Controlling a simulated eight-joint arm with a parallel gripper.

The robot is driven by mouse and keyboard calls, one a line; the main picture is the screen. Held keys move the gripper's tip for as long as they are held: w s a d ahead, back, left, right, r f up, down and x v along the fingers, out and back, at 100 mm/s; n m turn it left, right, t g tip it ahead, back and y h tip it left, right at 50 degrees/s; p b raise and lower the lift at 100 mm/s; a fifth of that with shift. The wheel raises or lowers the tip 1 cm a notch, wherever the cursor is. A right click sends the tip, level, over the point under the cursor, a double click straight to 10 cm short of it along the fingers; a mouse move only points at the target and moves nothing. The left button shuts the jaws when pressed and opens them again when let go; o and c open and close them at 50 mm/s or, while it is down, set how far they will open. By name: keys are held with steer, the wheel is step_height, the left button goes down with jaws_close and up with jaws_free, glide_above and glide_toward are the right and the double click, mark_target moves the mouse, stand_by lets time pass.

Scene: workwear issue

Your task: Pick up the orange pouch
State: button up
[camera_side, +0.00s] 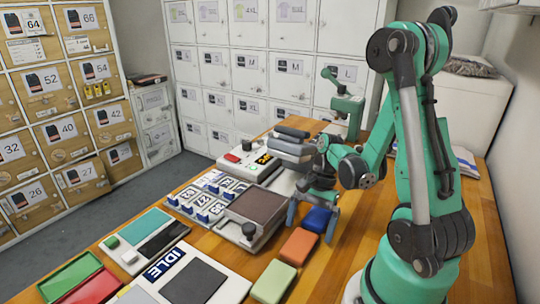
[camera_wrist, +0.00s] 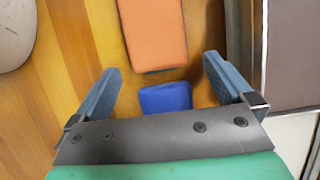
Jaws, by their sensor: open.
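The orange pouch (camera_side: 299,245) lies flat on the wooden table, between a blue pouch (camera_side: 317,219) and a pale green pouch (camera_side: 273,281). In the wrist view the orange pouch (camera_wrist: 155,32) is at the top centre, cut off by the top edge, just ahead of my fingertips. My gripper (camera_side: 311,222) is open and empty, pointing down with its fingers either side of the blue pouch in the side view. In the wrist view the blue pouch (camera_wrist: 165,98) shows between the fingers of my gripper (camera_wrist: 160,67), partly hidden by its body. I cannot tell its height above the pouches.
A device with a brown pad (camera_side: 262,208) stands left of the pouches, beside a rack of numbered tags (camera_side: 208,193). A panel marked IDLE (camera_side: 231,278) lies at the front. Stacked grey items (camera_side: 290,146) stand behind my gripper. Bare table (camera_side: 345,262) lies right of the pouches.

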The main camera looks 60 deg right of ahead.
steer(key=shift+f, duration=0.1)
steer(key=c, duration=1.3)
